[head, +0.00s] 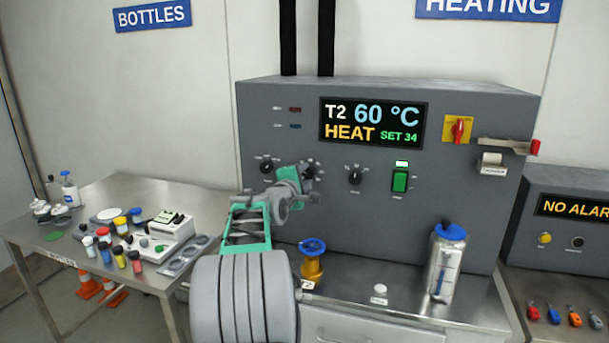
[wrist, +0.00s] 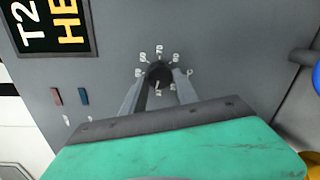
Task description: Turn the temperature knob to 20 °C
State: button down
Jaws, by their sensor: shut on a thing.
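My gripper (head: 308,178) reaches to the front of the grey heating unit (head: 450,210). In the wrist view my gripper (wrist: 160,84) has its two fingers closed on either side of a black round knob (wrist: 159,72) with a ring of small white number labels. The labels are too small to read. In the head view this knob (head: 309,169) is partly hidden by my gripper. The display (head: 373,122) reads T2 60 °C, HEAT, SET 34.
Another black knob (head: 267,167) sits left of my gripper and one (head: 355,175) to the right. A green switch (head: 400,180) and a red-handled yellow switch (head: 458,129) are further right. A blue-topped valve (head: 312,247) and a bottle (head: 445,265) stand below.

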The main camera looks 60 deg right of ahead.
jog(key=n+p, duration=0.1)
jog(key=n, duration=0.2)
jog(key=shift+n+p, duration=0.3)
jog(key=n+p, duration=0.2)
jog(key=n, duration=0.1)
jog(key=shift+h, duration=0.3)
jog(key=n+p, duration=0.2)
jog(key=n, duration=0.2)
jog(key=shift+f+p, duration=0.1)
jog(key=shift+p, duration=0.3)
jog(key=shift+s+f+n+p, duration=0.15)
jog(key=shift+n+p, duration=0.35)
jog(key=shift+n, duration=0.3)
jog(key=c, duration=0.9)
grip_release()
jog(key=shift+c, duration=0.2)
